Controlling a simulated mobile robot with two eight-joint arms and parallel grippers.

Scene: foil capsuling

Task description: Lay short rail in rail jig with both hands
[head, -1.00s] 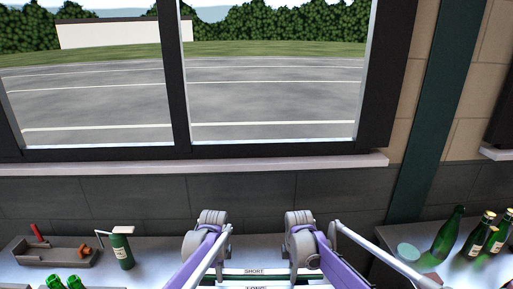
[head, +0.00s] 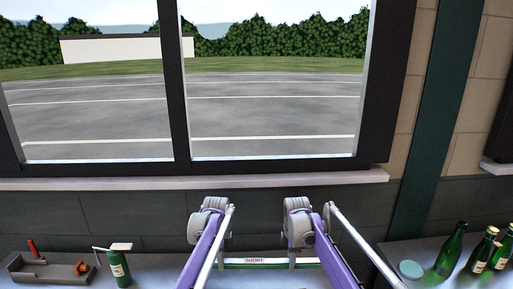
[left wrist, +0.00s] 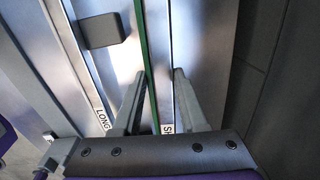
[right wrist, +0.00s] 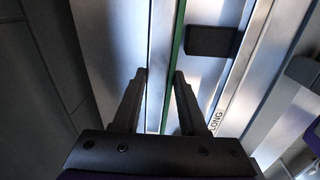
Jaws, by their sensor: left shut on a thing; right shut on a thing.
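The short rail (head: 270,261), a thin strip with a green edge and a SHORT label, spans between my two grippers in the head view. My left gripper (head: 222,260) is shut on its left part and my right gripper (head: 292,260) on its right part. In the left wrist view the green edge (left wrist: 147,70) runs between the fingers, with part of the label beside it. In the right wrist view the green edge (right wrist: 178,50) also passes between the fingers. A metal strip labelled LONG (left wrist: 102,118) lies alongside; I cannot tell the rail jig apart clearly.
A dark block (left wrist: 100,30) sits on the metal strips, also seen in the right wrist view (right wrist: 214,41). A grey tray (head: 50,278) and a green bottle with a nozzle (head: 118,268) stand left. Green bottles (head: 450,252) and a round pale lid (head: 410,269) are right.

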